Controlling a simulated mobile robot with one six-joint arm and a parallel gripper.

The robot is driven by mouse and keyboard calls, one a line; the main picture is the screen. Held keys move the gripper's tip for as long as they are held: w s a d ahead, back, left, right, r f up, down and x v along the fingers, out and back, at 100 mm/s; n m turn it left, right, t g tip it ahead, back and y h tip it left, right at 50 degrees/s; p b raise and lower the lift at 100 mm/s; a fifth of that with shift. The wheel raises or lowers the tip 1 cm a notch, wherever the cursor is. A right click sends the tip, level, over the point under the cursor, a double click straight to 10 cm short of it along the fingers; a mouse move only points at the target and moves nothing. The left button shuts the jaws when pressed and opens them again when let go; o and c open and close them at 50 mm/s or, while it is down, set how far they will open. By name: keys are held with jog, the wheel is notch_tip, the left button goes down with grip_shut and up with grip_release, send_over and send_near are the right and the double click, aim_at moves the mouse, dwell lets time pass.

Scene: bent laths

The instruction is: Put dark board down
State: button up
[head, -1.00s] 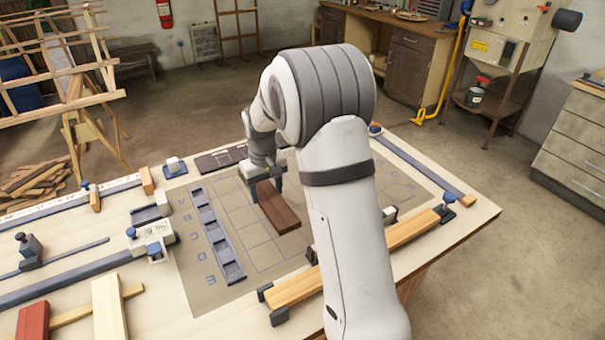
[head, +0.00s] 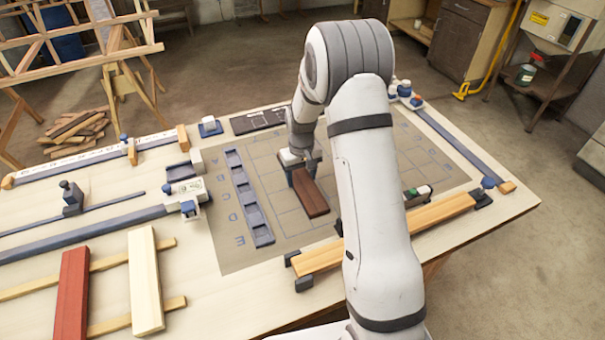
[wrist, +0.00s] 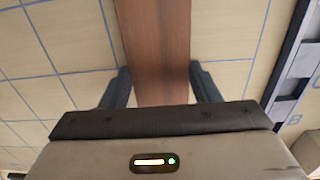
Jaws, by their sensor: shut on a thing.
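The dark board (head: 310,194) is a reddish-brown plank over the gridded mat (head: 277,211) on the workbench. My gripper (head: 303,174) is shut on one end of it, and the board stretches from there toward the front of the bench. In the wrist view the board (wrist: 153,45) runs up between the two blue-grey fingers of my gripper (wrist: 162,88), with the mat's blue grid lines on both sides. I cannot tell whether the board touches the mat. My arm hides part of the mat to the right.
A slotted blue-grey rack (head: 246,197) lies on the mat left of the board. A light wooden bar (head: 440,213) sits in clamps along the front right. A red board (head: 73,292) and a cream board (head: 145,280) lie on strips at the front left.

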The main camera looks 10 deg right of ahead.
aim_at(301, 179)
jog(key=shift+r, duration=0.1)
jog(key=shift+f, duration=0.2)
jog(key=o, duration=1.1)
notch_tip(301, 179, up, 12)
jog(key=b, duration=0.1)
jog(key=s+r+m+t, duration=0.1)
jog(key=s+r+t, duration=0.1)
jog(key=s+r, duration=1)
jog(key=s+d+f+m+t, duration=0.1)
jog(key=s, duration=1.6)
jog(key=shift+d+f, duration=0.3)
jog(key=shift+s, duration=0.1)
